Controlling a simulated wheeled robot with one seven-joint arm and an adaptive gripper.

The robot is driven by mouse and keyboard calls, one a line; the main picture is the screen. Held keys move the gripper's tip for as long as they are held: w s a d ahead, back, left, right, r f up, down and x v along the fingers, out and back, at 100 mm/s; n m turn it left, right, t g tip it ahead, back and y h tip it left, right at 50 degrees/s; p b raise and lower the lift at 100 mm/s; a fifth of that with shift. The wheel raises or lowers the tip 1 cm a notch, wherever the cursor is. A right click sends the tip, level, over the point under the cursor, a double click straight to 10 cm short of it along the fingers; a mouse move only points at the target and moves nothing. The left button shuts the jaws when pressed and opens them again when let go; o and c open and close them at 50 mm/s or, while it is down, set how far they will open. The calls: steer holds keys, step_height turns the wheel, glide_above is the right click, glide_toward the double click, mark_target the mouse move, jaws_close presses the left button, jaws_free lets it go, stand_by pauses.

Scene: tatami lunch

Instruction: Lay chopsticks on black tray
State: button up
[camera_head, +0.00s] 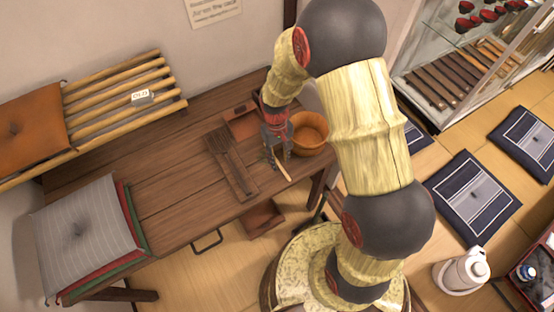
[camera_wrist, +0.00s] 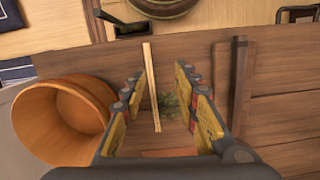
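The pale chopsticks (camera_wrist: 151,85) lie lengthwise between my fingers in the wrist view, close together. They also show in the head view as a thin pale stick (camera_head: 282,171) near the table's front edge. My gripper (camera_head: 274,148) points down above the table. In the wrist view its two fingers (camera_wrist: 163,105) are apart, one on each side of the chopsticks, with visible gaps. Whether the chopsticks rest on the wood is hard to tell. I cannot identify a black tray for certain.
A round wooden tub (camera_head: 311,147) stands right of my gripper. A dark long wooden piece (camera_head: 229,165) lies to its left, and a reddish-brown box (camera_head: 238,128) behind. Green leafy matter (camera_wrist: 168,104) shows between my fingers.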

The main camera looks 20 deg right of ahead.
steer(key=shift+n+t, duration=0.4)
steer(key=shift+t, duration=0.5)
steer(key=w+f, duration=0.1)
steer(key=w, duration=0.1)
steer(key=w+f, duration=0.1)
steer(key=w, duration=0.1)
steer(key=w+f, duration=0.1)
steer(key=w, duration=0.1)
steer(key=shift+w+f+b, duration=0.3)
steer(key=shift+f+b, duration=0.05)
steer(key=shift+b, duration=0.05)
steer(key=f, duration=0.1)
steer(key=f+b, duration=0.1)
steer(key=f, duration=0.2)
steer(key=shift+s+d+f+b, duration=0.1)
steer(key=shift+d+f+b, duration=0.2)
steer(key=shift+d, duration=0.1)
steer(key=shift+f, duration=0.4)
steer(key=shift+c, duration=1.4)
jaws_close()
